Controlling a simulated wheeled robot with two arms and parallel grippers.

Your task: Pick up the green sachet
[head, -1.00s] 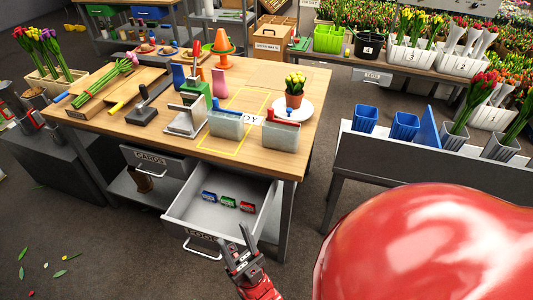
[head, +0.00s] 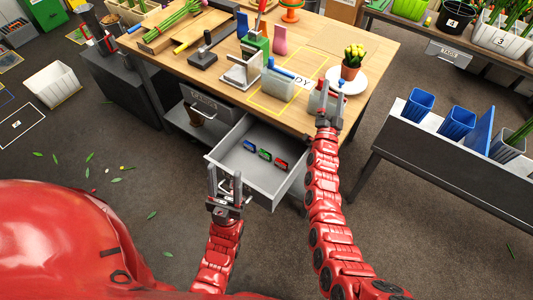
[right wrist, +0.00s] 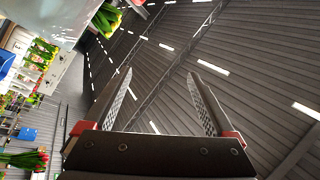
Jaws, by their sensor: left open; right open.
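The green sachet (head: 265,154) lies in the open drawer (head: 236,172), between a blue sachet (head: 249,145) and a red sachet (head: 281,163). My left gripper (head: 225,178) is open and empty at the drawer's front left, apart from the green sachet. My right gripper (head: 331,98) is open over the table's front right edge, near a grey bin there, away from the sachets. The right wrist view shows its two spread fingers (right wrist: 160,75) with nothing between them; no sachet shows there.
A side bench (head: 420,130) with blue cups stands to the right. Floor in front is mostly clear.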

